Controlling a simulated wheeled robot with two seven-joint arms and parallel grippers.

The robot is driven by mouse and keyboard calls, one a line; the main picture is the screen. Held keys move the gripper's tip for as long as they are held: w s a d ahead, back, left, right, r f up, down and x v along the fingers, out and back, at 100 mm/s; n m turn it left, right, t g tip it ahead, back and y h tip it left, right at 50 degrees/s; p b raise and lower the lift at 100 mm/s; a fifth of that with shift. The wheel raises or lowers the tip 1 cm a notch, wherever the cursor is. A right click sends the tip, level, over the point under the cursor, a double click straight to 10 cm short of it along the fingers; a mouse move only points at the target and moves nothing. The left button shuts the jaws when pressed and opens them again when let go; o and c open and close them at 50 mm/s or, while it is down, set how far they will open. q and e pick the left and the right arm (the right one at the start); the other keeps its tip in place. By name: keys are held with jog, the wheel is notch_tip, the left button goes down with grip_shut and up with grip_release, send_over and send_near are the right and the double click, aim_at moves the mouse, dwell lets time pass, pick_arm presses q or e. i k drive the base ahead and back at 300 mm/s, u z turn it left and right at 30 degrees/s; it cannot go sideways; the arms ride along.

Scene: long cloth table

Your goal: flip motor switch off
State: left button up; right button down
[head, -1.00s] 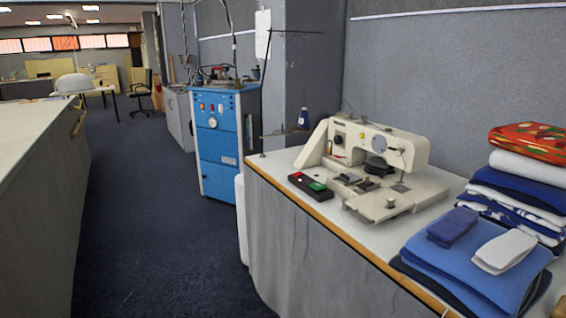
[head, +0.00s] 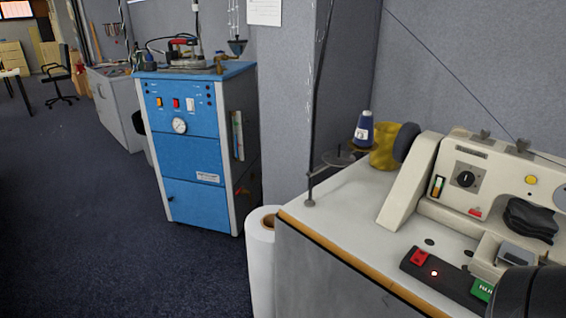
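The motor switch (head: 428,280) is a flat black box on the sewing table's white top, in front of the sewing machine (head: 465,190). It has a red button (head: 420,257) at its left end and a green button (head: 482,290) at its right end. A dark rounded part, probably of my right arm, covers the bottom right corner and stands close to the green end. No fingertips of either gripper show.
A blue steam cabinet (head: 190,150) with a gauge stands left of the table. A white roll (head: 262,262) stands beside the table's left end. A thread stand with a blue spool (head: 363,132) is at the table's back left. The dark carpet (head: 90,220) on the left is open.

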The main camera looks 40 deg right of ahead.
aim_at(419, 258)
jog(key=i, duration=1.25)
jog(key=z, duration=2.9)
